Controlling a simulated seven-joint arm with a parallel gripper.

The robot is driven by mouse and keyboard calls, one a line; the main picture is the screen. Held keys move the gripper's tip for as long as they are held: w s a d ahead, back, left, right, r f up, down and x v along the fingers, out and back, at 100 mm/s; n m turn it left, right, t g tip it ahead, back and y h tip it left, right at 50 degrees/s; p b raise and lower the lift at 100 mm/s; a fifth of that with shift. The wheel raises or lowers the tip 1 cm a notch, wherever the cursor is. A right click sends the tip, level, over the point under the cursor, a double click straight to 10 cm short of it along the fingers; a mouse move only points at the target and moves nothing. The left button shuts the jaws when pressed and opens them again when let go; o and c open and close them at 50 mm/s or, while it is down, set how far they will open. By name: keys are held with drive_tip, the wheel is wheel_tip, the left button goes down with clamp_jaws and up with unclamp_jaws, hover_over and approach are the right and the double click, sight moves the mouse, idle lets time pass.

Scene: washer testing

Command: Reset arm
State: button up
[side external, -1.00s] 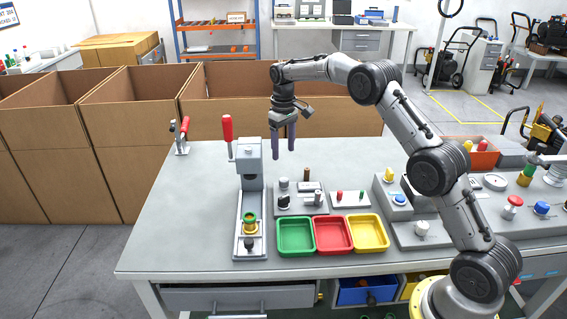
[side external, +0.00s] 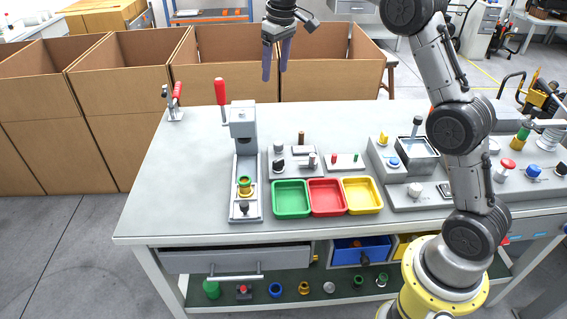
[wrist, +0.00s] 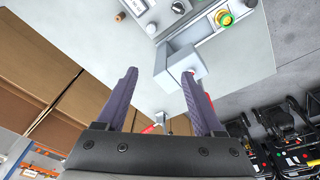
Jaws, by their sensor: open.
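My gripper (side external: 276,60) is open and empty, high above the far side of the workbench, in front of the cardboard boxes. Its two dark purple fingers point down and stand apart. In the wrist view the open fingers (wrist: 160,100) frame the grey press and the bench top, with nothing between them. The press (side external: 243,125) with its red lever (side external: 220,91) stands at the bench's left middle. A green and yellow washer-like part (side external: 244,186) sits on its base. The gripper touches nothing.
Green (side external: 291,198), red (side external: 327,197) and yellow (side external: 362,195) trays sit at the bench's front. A red-handled clamp (side external: 175,103) stands at the back left. Open cardboard boxes (side external: 220,75) line the far edge. The bench top left of the press is clear.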

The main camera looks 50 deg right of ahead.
drive_tip(key=s+a+r+t, duration=0.1)
drive_tip(key=s+a+r, duration=0.1)
drive_tip(key=s+r, duration=0.35)
drive_tip(key=s+a+r+t, duration=0.1)
drive_tip(key=s+a+r, duration=0.15)
drive_tip(key=s, duration=0.65)
drive_tip(key=s+a+r+t, duration=0.1)
drive_tip(key=s+a+r, duration=0.2)
drive_tip(key=s, duration=0.4)
drive_tip(key=s+a+f, duration=0.1)
drive_tip(key=s+f, duration=1.2)
drive_tip(key=s, duration=0.3)
drive_tip(key=shift+a+f+t, duration=0.25)
drive_tip(key=shift+a+t, duration=0.05)
